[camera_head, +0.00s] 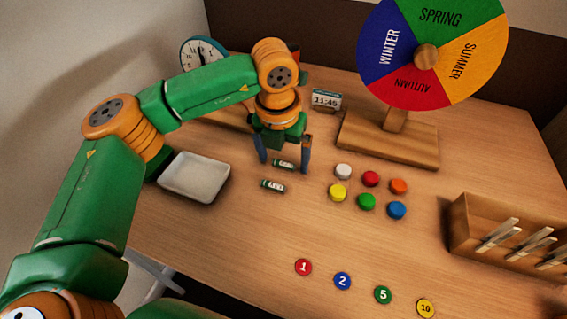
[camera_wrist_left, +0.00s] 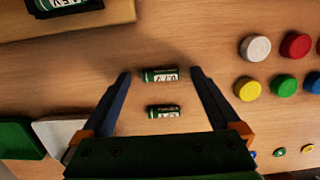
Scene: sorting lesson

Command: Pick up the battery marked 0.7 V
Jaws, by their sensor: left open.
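Two small green batteries with white labels lie on the table; their markings are too small to read surely, so I cannot tell which is 0.7 V. The far battery (camera_head: 284,164) lies between the fingertips of my left gripper (camera_head: 285,167); it also shows in the left wrist view (camera_wrist_left: 160,74). The near battery (camera_head: 273,185) lies just in front of it, and in the left wrist view (camera_wrist_left: 164,112) it is closer to the palm. My left gripper is open, pointing down, with space on both sides of the far battery. My right gripper is out of view.
A white tray (camera_head: 194,177) stands left of the batteries. Several coloured caps (camera_head: 367,201) lie to the right. A season wheel (camera_head: 397,131) and small clock (camera_head: 326,99) stand behind. A wooden board (camera_wrist_left: 115,13) carries a dark holder with a green labelled piece (camera_wrist_left: 62,4).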

